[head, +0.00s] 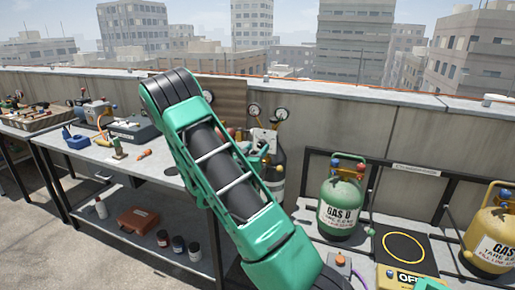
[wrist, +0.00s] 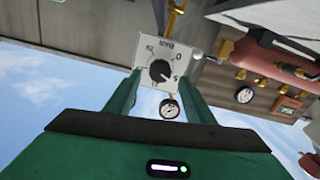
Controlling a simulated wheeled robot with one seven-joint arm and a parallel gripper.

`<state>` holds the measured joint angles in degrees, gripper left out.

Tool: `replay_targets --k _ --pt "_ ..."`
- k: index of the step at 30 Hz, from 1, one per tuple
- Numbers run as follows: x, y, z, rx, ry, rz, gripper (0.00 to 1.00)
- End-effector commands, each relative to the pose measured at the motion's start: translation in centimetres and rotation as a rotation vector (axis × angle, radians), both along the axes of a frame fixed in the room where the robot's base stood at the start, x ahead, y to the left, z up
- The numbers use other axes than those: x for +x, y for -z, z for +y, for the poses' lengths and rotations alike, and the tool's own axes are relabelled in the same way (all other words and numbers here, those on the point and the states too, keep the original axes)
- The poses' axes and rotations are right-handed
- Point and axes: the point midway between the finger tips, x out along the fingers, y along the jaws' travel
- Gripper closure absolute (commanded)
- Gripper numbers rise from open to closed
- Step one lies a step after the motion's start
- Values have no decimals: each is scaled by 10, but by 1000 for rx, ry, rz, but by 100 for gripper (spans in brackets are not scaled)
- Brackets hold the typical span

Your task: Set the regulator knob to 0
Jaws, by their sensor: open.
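In the wrist view, a black round regulator knob (wrist: 159,71) sits on a pale plate with dark markings. A light pointer mark on the knob seems to face lower right, toward the "5". My gripper (wrist: 158,80) is open, with its two green fingers either side of the plate's lower part. I cannot tell whether they touch the knob. In the head view the regulator plate (head: 264,134) shows partly behind my green arm; the knob is not clear there.
Pressure gauges (head: 281,114) stand by the plate; one gauge (wrist: 169,109) shows just below it in the wrist view. A red cylinder (wrist: 262,58) is at right. A green gas bottle (head: 341,207) and a workbench (head: 75,145) flank my arm in the head view.

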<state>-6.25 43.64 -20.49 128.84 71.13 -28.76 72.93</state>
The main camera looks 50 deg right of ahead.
Motion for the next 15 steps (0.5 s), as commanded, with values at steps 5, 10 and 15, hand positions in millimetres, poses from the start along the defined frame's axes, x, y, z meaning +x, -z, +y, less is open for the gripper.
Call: replay_targets --k 5,10,15 --pt "9 0 -24 0 2 -2 51" --pt "14 0 -34 -1 0 -1 51" --pt "15 0 -36 0 0 0 51"
